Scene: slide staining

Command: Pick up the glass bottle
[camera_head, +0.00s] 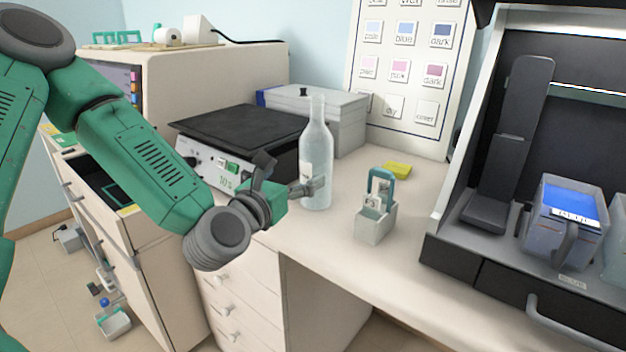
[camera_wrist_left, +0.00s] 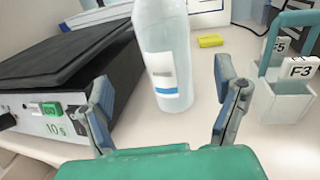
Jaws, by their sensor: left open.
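The glass bottle (camera_head: 316,150) is clear and pale, with a narrow neck and a white label. It stands upright on the counter, between the black-topped device and the small slide holder. In the left wrist view the bottle (camera_wrist_left: 163,55) stands ahead, its label with a blue band facing the camera and its top cut off. My left gripper (camera_head: 305,186) is at the bottle's lower part. In the left wrist view its fingers (camera_wrist_left: 165,95) are spread apart, one to each side of the bottle's lower part, with gaps showing. My right gripper is not seen.
A black-topped device (camera_head: 240,131) marked 10 s stands close left of the bottle. A slide holder (camera_head: 375,222) with a teal handle stands at right. A yellow block (camera_head: 397,171) lies behind it. A grey box (camera_head: 340,118) is behind the bottle. A dark cabinet (camera_head: 440,240) stands far right.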

